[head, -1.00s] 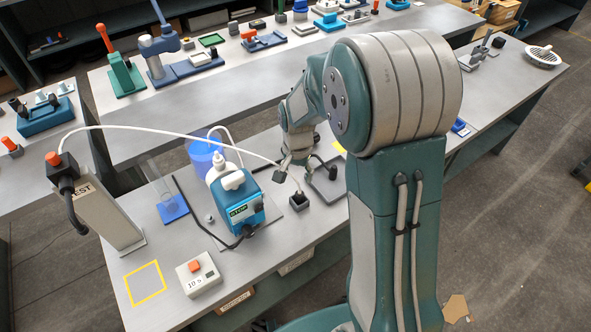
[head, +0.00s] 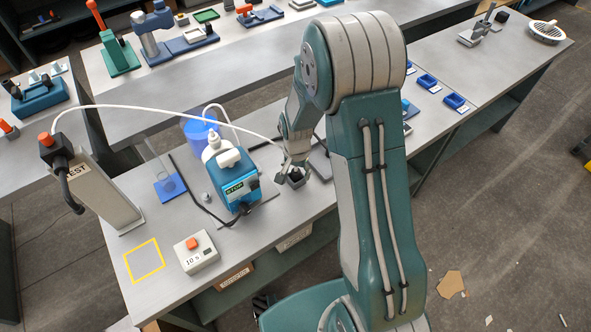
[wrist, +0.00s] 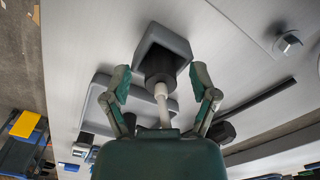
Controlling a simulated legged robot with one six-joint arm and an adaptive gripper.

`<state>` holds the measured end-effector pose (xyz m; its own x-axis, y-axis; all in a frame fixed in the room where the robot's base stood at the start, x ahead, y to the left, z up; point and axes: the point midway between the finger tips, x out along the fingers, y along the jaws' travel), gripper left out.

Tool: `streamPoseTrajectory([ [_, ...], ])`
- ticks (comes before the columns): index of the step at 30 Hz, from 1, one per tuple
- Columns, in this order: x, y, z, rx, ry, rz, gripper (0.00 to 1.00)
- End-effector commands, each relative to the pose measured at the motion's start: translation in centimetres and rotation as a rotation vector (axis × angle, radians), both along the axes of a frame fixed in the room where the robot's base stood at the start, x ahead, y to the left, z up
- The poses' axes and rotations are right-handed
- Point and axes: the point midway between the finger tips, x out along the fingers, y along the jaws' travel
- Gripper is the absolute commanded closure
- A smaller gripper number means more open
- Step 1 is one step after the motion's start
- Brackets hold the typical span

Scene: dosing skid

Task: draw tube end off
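A thin white tube (head: 150,106) arches from the post marked TEST across to a small dark grey square holder (head: 295,182). In the wrist view the tube's white end piece (wrist: 162,104) runs into a black fitting (wrist: 160,62), which sits in the hollow of the grey holder (wrist: 176,38). My gripper (head: 287,166) is right at the holder in the head view and partly hides the tube end. In the wrist view my gripper (wrist: 160,76) is open, one finger on each side of the fitting, with a visible gap on both sides.
A grey timer box (head: 196,252) with an orange button and a yellow-outlined square (head: 144,261) are at the front. The TEST post (head: 98,190) stands left.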

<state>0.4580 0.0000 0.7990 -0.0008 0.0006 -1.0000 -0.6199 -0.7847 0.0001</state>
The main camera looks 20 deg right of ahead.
Motion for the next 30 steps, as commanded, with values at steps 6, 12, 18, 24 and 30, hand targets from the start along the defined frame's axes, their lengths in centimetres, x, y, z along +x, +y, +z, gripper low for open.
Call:
streamPoseTrajectory([
  [6, 0.0, 0.1, 0.0, -0.001, 0.001, 0.001, 1.00],
  [12, 0.0, 0.1, 0.1, -0.001, 0.001, 0.001, 1.00],
  [18, 0.0, 0.1, 1.2, 0.000, 0.000, 0.001, 1.00],
  [24, 0.0, 0.1, 2.2, -0.001, -0.001, 0.001, 1.00],
  [30, 0.1, 0.1, 3.3, 0.000, -0.002, 0.001, 1.00],
])
